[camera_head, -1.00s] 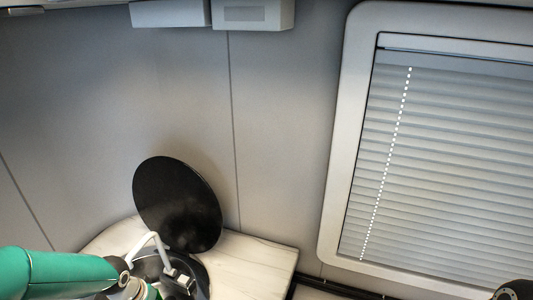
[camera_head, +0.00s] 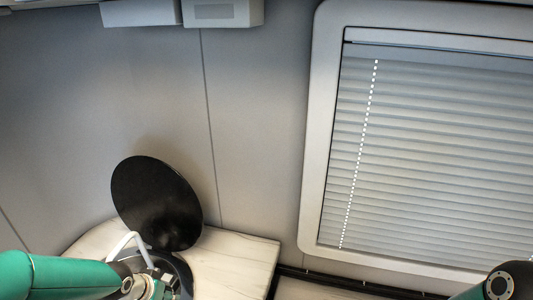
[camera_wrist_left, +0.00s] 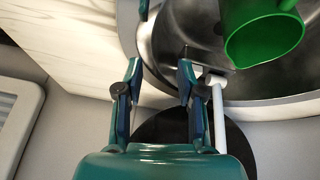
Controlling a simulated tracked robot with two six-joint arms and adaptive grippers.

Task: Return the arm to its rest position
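My left arm (camera_head: 55,275) comes in from the lower left in the head view, over the sink area. In the left wrist view my left gripper (camera_wrist_left: 160,72) is open with nothing between its fingers, close to the sink's rim. A green mug (camera_wrist_left: 265,32) is in the metal sink (camera_wrist_left: 185,28), to the right of the fingers and apart from them. My right arm (camera_head: 500,284) shows only partly at the lower right corner of the head view. Its gripper is out of view.
A round black lid (camera_head: 157,203) stands raised behind the sink. A white faucet (camera_head: 130,240) is near the arm and close to the right finger in the wrist view. The pale counter (camera_head: 235,262) is clear right of the sink. A window with blinds (camera_head: 430,150) is at right.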

